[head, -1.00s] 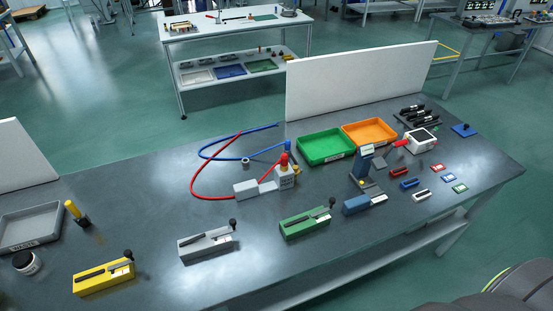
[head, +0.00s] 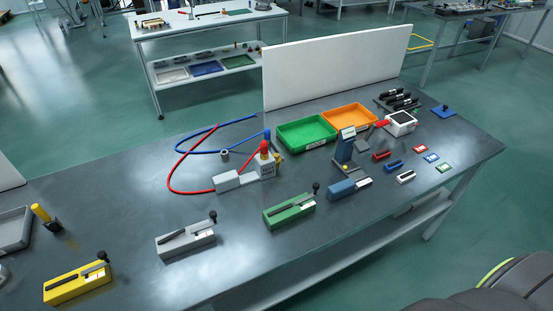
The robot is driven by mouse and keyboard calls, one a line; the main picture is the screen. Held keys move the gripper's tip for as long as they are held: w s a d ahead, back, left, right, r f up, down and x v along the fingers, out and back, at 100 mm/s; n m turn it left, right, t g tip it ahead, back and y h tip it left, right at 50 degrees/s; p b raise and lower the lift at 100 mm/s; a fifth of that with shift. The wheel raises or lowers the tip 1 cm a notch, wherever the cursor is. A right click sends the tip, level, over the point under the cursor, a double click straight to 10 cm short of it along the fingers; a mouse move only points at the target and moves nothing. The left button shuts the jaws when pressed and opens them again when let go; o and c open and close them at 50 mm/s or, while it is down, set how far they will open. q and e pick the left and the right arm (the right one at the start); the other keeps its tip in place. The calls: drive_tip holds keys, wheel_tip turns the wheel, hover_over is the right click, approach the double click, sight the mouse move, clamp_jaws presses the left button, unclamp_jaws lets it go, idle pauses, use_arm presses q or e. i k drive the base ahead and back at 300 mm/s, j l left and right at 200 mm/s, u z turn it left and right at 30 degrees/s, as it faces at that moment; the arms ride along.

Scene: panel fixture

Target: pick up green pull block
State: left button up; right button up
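The green pull block (head: 289,211) lies on the dark grey workbench (head: 330,225), near its front edge at the middle of the head view. It has a black handle bar along its top and a black knob standing at its right end. The grey pull block (head: 186,241) is to its left, and the yellow pull block (head: 77,284) is farther left. A blue block (head: 349,188) is to its right. Nothing touches the green block. Neither of my grippers is in view.
A green tray (head: 279,131) and an orange tray (head: 373,120) stand behind, before a white panel (head: 335,68). A grey fixture with red and blue hoses (head: 262,168) is behind the green block. Small red, blue and white blocks lie at right. Bench around the green block is clear.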

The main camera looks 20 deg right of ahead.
sight(282, 214)
drive_tip(key=z, duration=0.85)
